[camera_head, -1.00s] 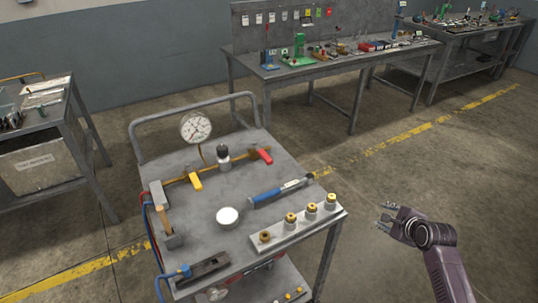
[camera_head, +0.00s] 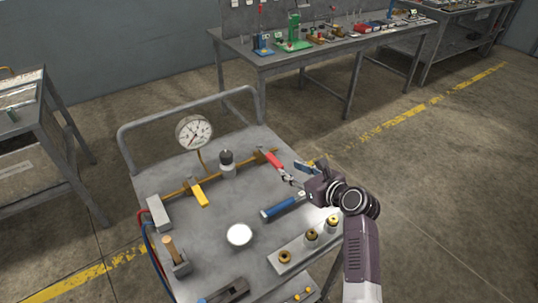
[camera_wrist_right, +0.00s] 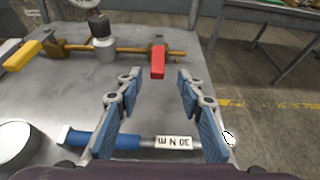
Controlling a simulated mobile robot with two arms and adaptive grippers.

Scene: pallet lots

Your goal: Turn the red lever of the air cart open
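The air cart (camera_head: 155,205) is a grey metal cart with a brass pipe along its back half. The red lever (camera_head: 275,160) sits at the pipe's right end; in the right wrist view the red lever (camera_wrist_right: 158,61) points toward me, ahead of the fingers. My right gripper (camera_head: 301,175) is over the cart's right side, just short of the lever. In the right wrist view my right gripper (camera_wrist_right: 154,84) is open and empty, its blue-padded fingers on either side of the line to the lever. My left gripper is not in view.
A yellow lever (camera_head: 200,195), a dark-capped fitting (camera_head: 227,163) and a pressure gauge (camera_head: 194,131) share the pipe. A blue-handled torque wrench (camera_head: 283,207) lies below my right gripper. A white disc (camera_head: 239,234), hammer (camera_head: 175,257) and brass fittings occupy the cart top.

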